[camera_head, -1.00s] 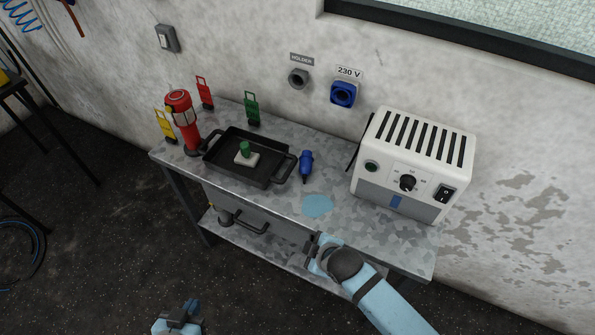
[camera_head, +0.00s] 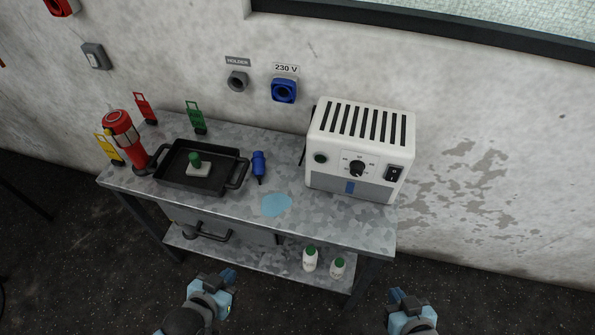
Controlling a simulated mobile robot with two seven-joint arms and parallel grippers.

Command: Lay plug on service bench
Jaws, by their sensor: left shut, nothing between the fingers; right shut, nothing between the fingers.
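The blue plug (camera_head: 258,166) lies on the galvanized service bench (camera_head: 330,223), just right of the black tray and left of the light-blue patch. My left gripper (camera_head: 228,277) is shut and empty, in front of the bench and below its top in the picture, apart from the plug. My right gripper (camera_head: 394,294) is shut and empty at the lower right, in front of the bench. Neither gripper touches anything.
A white heater-like unit (camera_head: 360,150) stands right. A blue 230 V socket (camera_head: 284,90) and grey holder (camera_head: 237,81) are on the wall.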

